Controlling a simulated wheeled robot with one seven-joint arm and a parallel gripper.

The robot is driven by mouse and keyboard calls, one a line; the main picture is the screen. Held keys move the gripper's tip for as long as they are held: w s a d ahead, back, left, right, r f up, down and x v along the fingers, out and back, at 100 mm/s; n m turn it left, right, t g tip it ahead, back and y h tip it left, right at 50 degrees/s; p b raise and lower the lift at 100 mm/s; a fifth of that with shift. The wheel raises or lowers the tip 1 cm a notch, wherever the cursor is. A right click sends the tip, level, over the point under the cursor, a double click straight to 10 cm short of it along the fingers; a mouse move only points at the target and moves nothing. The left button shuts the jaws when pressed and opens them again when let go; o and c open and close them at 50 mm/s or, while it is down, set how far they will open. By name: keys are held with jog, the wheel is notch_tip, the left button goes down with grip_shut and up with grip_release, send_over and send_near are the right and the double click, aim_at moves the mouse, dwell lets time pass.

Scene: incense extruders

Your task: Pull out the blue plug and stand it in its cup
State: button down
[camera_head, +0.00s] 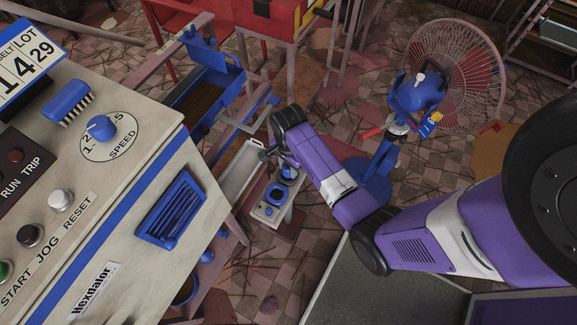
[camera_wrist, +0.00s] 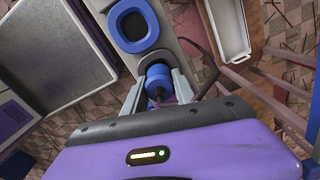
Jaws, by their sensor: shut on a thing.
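The blue plug (camera_wrist: 158,76) is between the two grey fingers of my gripper (camera_wrist: 161,90) in the wrist view. The gripper is shut on it, and a dark stem points back towards the palm. The plug's far end is at a round opening in a pale block (camera_wrist: 180,48); I cannot tell how deep it sits. A blue-rimmed cup (camera_wrist: 133,47) with a dark inside is beside it on the same block. In the head view a small pale stand with blue rings (camera_head: 272,211) is below my arm's end; the plug is hard to make out there.
A long white tray (camera_wrist: 228,30) lies to the right in the wrist view and left of the stand in the head view (camera_head: 239,172). A control panel machine (camera_head: 120,190) fills the left. A fan (camera_head: 455,75) and a blue machine (camera_head: 208,85) stand behind.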

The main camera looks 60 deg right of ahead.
jog(key=shift+f, duration=0.6)
jog(key=c, duration=0.9)
grip_release()
notch_tip(320, 180, up, 8)
jog(key=shift+f, duration=0.1)
